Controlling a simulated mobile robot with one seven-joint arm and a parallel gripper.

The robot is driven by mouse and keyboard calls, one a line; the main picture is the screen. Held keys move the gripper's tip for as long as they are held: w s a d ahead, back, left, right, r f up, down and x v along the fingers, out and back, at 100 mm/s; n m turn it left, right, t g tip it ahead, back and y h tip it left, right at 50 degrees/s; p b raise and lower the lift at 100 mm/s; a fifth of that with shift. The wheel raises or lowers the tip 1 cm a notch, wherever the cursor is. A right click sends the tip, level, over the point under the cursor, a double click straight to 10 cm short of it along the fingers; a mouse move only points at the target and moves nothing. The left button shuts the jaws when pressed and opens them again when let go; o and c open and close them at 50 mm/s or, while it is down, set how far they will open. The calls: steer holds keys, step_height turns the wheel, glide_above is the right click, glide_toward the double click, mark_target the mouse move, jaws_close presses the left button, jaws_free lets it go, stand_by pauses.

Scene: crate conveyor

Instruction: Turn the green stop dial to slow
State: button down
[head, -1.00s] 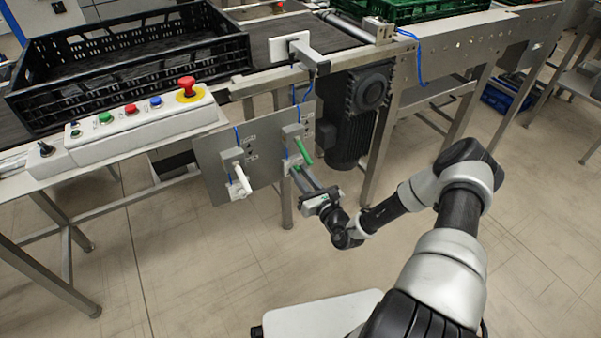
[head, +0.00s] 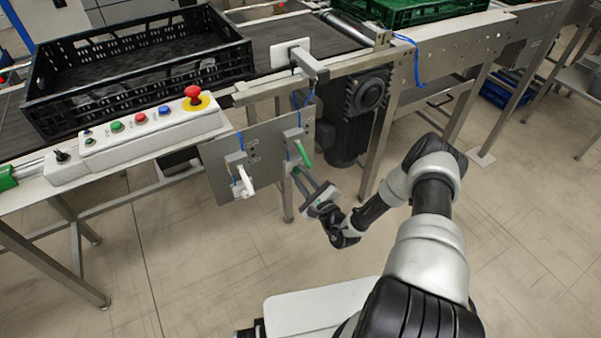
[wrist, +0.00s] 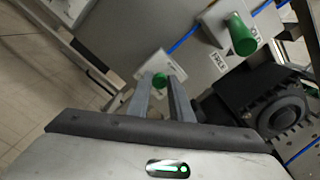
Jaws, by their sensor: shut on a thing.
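A green lever handle (head: 303,153) sticks out just above my fingertips, and it is close by in the wrist view (wrist: 242,36). A white lever (head: 245,179) is to the left. A dark motor (head: 350,120) hangs at right. A button box (head: 150,135) and black crate (head: 60,110) stand above.

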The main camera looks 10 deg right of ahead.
steer(key=shift+f+n, duration=0.1)
steer(key=shift+n, duration=0.4)
steer(key=c, duration=1.6)
jaws_free()
steer(key=p+v, duration=0.2)
steer(key=v, duration=1.5)
steer(key=shift+s+d, duration=0.1)
steer(key=shift+s, duration=0.15)
